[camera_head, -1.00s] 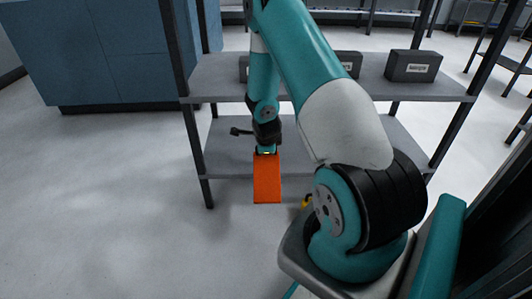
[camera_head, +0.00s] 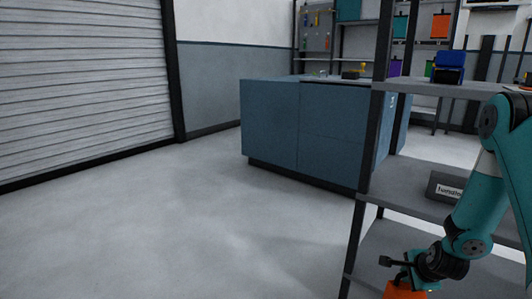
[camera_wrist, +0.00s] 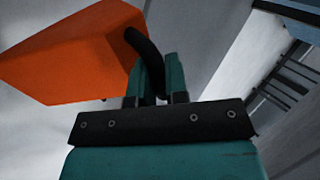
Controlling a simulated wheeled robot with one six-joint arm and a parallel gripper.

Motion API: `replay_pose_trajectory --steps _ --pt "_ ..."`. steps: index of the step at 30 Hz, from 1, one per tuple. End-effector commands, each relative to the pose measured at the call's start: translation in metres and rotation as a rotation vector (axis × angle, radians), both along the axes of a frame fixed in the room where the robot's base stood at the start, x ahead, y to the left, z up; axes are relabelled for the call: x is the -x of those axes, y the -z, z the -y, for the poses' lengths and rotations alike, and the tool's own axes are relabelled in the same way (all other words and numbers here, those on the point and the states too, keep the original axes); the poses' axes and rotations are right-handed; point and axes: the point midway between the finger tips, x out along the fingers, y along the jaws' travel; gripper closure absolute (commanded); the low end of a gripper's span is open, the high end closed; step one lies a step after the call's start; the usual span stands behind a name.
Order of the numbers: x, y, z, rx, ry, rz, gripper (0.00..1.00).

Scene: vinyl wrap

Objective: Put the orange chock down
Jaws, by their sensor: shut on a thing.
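The orange chock (camera_head: 402,292) shows at the bottom edge of the head view, mostly cut off by the frame, directly below my gripper (camera_head: 410,281). In the wrist view the chock (camera_wrist: 75,55) fills the upper left as a large wedge-like block. My gripper (camera_wrist: 155,80) is shut on a dark curved handle (camera_wrist: 143,50) at the chock's side. The chock hangs from the gripper, in front of the shelf rack. Its underside and its height above the floor cannot be seen.
A grey shelf rack (camera_head: 362,225) stands at right, with a dark labelled box (camera_head: 447,187) on its middle shelf. A blue cabinet (camera_head: 300,125) stands behind it. A roller shutter (camera_head: 80,85) is at left. The floor (camera_head: 180,220) at centre and left is clear.

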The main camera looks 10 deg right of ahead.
Motion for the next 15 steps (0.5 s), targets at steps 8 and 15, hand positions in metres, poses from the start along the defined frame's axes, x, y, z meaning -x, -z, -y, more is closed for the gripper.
replay_pose_trajectory --steps 8,15 --pt "-0.003 -0.018 -0.052 0.001 -0.435 0.003 1.0" --pt "-0.002 -0.04 -0.102 0.004 -0.876 0.006 1.0"
